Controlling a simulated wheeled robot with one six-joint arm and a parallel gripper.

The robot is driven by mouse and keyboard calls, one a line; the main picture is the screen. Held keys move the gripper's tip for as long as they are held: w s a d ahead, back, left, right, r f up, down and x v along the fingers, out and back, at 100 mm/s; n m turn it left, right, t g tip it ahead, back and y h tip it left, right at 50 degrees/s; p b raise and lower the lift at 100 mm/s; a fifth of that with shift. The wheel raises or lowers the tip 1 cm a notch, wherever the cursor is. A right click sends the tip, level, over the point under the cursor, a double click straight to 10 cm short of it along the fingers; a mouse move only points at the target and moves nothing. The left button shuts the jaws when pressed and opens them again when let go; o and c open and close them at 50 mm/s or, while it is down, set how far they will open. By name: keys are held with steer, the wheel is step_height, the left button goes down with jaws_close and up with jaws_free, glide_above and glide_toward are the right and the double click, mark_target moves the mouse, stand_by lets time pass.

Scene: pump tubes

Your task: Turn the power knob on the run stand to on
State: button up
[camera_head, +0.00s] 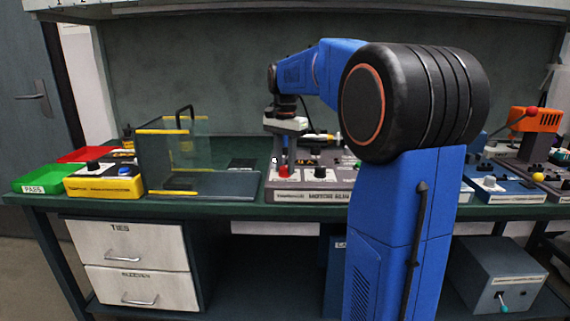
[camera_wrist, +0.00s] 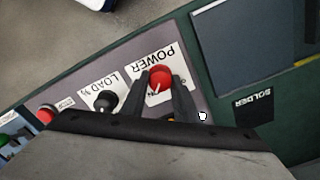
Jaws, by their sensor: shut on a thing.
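The run stand (camera_head: 312,196) is a grey console on the green bench, below my arm. Its red power knob (camera_wrist: 159,77) sits on a white plate marked POWER in the wrist view. The knob's white line points down and left, toward small lettering partly hidden by a finger. My gripper (camera_wrist: 158,86) has its two dark fingers on either side of the knob, shut on it. In the head view my gripper (camera_head: 283,160) comes down from above onto the red knob (camera_head: 283,172).
A black LOAD knob (camera_wrist: 105,102) is beside the power plate. In the head view, a clear guard with yellow edges (camera_head: 166,192), a yellow box (camera_head: 104,186) and a green PASS tray (camera_head: 43,178) stand to the left. Blue units (camera_head: 492,186) are at right.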

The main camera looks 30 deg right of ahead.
mark_target(285, 167)
stand_by(0.4)
steer(key=o, duration=1.1)
steer(key=shift+c, duration=0.2)
steer(key=shift+r, duration=0.1)
step_height(285, 167, up, 17)
steer(key=s+a+f+n+t, duration=0.1)
steer(key=s+a+f+n, duration=0.2)
steer(key=s+a+f, duration=0.3)
steer(key=s+a+f+n+t, duration=0.1)
steer(key=s+a+f+n, duration=0.35)
steer(key=s, duration=0.35)
steer(key=s+a+f+n+t, duration=0.1)
steer(key=s+a+f+n, duration=0.1)
steer(key=s+f, duration=0.6)
steer(key=s+a+f+n+t, duration=0.1)
steer(key=s+a+f+n, duration=0.2)
steer(key=s+f, duration=0.5)
step_height(285, 167, down, 5)
steer(key=shift+a+f+n+t, duration=0.1)
steer(key=shift+a+n+t, duration=0.05)
steer(key=shift+n+t, duration=0.35)
